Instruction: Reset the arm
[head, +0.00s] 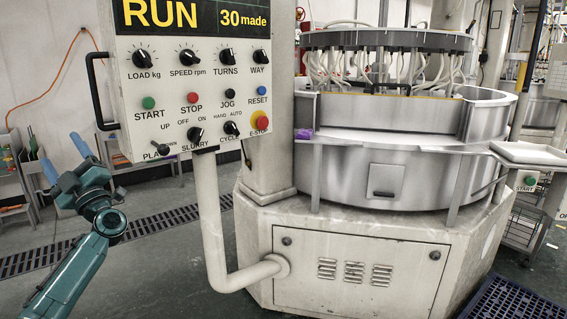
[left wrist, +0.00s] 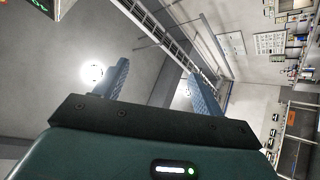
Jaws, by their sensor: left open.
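My left arm comes in from the lower left of the head view, and its teal gripper (head: 64,155) points up, to the left of the control panel (head: 190,75). The left wrist view shows its two blue fingers spread apart with nothing between them (left wrist: 160,80). The gripper is apart from the panel and touches nothing that I can see. The panel reads RUN and 30 made. It carries a blue RESET button (head: 262,90), a red STOP button (head: 193,97), a green START button (head: 149,102) and several black knobs. My right gripper is not in view.
The panel has a black handle (head: 98,90) on its left side, close to my left gripper. A pipe (head: 212,240) runs below the panel to the lapping machine (head: 385,160). Racks (head: 15,180) stand at the far left. Open floor with a drain grate (head: 150,222) lies between.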

